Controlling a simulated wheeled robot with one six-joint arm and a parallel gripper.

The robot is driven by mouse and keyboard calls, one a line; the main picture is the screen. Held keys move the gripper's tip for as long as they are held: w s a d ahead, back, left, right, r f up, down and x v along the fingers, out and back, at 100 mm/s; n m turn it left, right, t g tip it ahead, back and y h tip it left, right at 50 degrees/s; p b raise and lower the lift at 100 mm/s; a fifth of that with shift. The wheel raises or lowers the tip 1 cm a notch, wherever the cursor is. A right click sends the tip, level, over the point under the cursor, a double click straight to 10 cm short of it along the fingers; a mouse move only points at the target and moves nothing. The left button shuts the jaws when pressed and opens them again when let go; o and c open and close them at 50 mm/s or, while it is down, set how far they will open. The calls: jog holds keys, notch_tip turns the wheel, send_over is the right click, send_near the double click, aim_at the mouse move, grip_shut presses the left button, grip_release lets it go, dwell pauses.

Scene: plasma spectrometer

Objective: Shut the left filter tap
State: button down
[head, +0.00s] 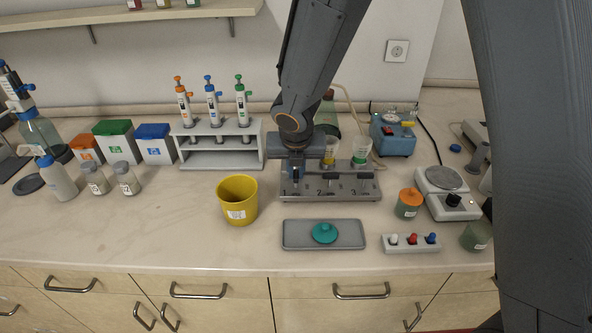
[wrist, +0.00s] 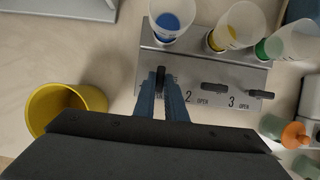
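The filter manifold (head: 340,192) is a grey block with three black-handled taps numbered 1, 2 and 3. The left tap (wrist: 161,77), number 1, has its handle pointing along the block's depth, up and down in the wrist view. The middle tap (wrist: 214,87) and right tap (wrist: 260,94) have handles lying crosswise. My gripper (wrist: 161,84) has its two blue fingers close on either side of the left tap's handle, with no clear gap at the tips. In the head view my gripper (head: 296,172) is at the block's left end and hides that tap.
Funnel cups stand on the manifold, one with blue contents (wrist: 170,22) just behind the left tap. A yellow bucket (head: 237,199) stands to the left. A grey tray (head: 290,235) with a teal lid (head: 324,233) lies in front. A syringe rack (head: 218,160) is behind left.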

jog(key=shift+m, duration=0.3)
jog(key=m, duration=0.1)
jog(key=m+h+b, duration=0.1)
jog(key=m, duration=0.1)
jog(key=shift+a+m+h, duration=0.2)
jog(key=shift+m+h, duration=0.1)
jog(key=m, duration=0.2)
jog(key=m+g+h, duration=0.1)
jog(key=m, duration=0.1)
jog(key=m+h+p, duration=0.1)
jog(key=m, duration=0.1)
jog(key=shift+w+a+g, duration=0.2)
jog(key=shift+a+g, duration=0.05)
jog(key=shift+g, duration=0.15)
jog(key=m+g, duration=0.1)
jog(key=m, duration=0.2)
jog(key=shift+w+m+h, duration=0.15)
jog(key=shift+m+h, duration=0.25)
jog(key=shift+w+m+g+p, duration=0.15)
jog(key=shift+m+g, duration=0.3)
jog(key=shift+m, duration=0.5)
jog(key=shift+m+g+p, duration=0.15)
jog(key=shift+m+g, duration=0.3)
jog(key=shift+m, duration=0.5)
jog(key=c, duration=1.8)
grip_release()
